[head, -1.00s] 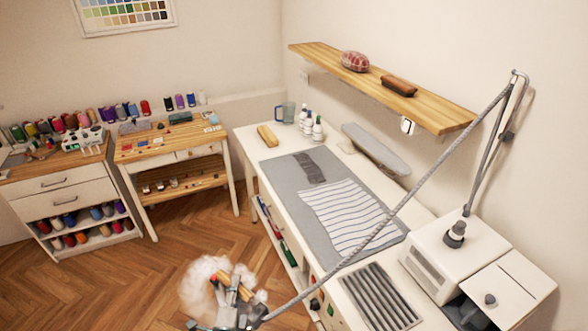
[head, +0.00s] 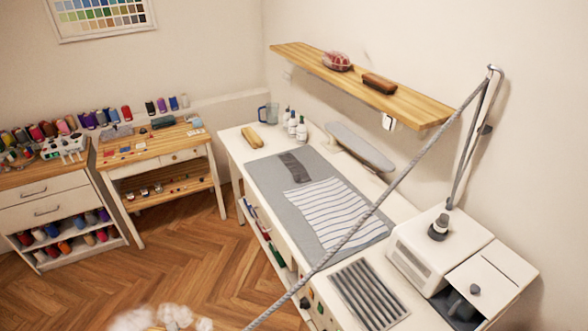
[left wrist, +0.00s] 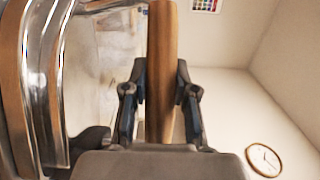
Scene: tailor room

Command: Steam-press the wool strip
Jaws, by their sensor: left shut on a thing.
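A dark grey strip (head: 296,166), likely the wool strip, lies on the grey pressing mat (head: 262,178), at the far end of a striped cloth (head: 332,208). In the left wrist view my left gripper (left wrist: 161,85) is shut around a brown wooden handle (left wrist: 161,45). Shiny curved metal (left wrist: 58,75), apparently the iron's body, is beside it. In the head view the iron is almost all below the bottom edge. White steam (head: 160,317) and the grey hose (head: 372,210) show there. My right gripper is not in view.
A slatted metal rest (head: 368,293) and a white steam unit (head: 432,252) occupy the table's near right part. A pressing board (head: 360,147), bottles (head: 297,127) and a jug (head: 268,114) stand behind the mat. A wooden shelf (head: 430,108) overhangs the back.

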